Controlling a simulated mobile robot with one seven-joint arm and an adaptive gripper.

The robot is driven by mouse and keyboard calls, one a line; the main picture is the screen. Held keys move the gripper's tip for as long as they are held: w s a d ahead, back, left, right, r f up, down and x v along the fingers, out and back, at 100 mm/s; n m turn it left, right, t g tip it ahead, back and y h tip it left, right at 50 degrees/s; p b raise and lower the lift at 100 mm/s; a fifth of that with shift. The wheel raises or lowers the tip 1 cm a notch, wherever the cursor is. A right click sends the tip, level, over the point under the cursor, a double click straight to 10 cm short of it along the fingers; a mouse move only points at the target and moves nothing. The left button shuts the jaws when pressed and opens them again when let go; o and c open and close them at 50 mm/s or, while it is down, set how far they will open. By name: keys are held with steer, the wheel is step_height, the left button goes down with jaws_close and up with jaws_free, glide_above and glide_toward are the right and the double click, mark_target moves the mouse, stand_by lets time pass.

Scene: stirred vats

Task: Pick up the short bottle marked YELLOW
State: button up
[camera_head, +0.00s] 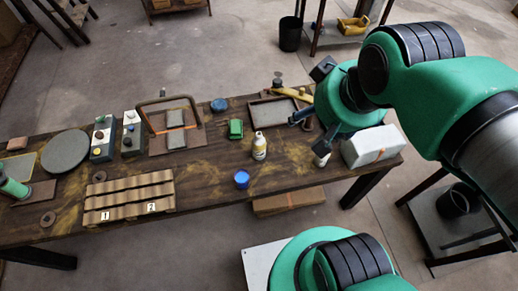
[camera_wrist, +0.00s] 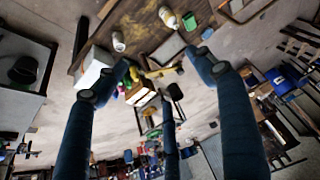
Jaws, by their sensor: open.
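A small bottle (camera_head: 259,146) with a pale body and a yellowish label stands upright on the wooden table, right of its middle. It seems to be the bottle at the top of the wrist view (camera_wrist: 168,17). A second pale bottle (camera_head: 322,159) stands by the white box, partly hidden behind my gripper; it seems to show in the wrist view (camera_wrist: 118,41) too. No word is legible on either bottle, and I cannot tell which is shorter. My gripper (camera_head: 308,128) is open and empty above the right part of the table, to the right of the first bottle.
A green object (camera_head: 235,128), a shallow tray (camera_head: 272,112) and a white box (camera_head: 372,146) are near the bottles. A ridged rack (camera_head: 130,194) marked 1 and 2 lies left.

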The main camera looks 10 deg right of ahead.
steer(key=g+p, duration=0.2)
steer(key=g, duration=0.4)
glide_above(259, 139)
steer(key=w, duration=0.1)
step_height(259, 139, down, 34)
steer(key=shift+d+f, duration=0.1)
steer(key=shift+f, duration=0.45)
steer(key=shift+f+b, duration=0.65)
steer(key=shift+f, duration=3.65)
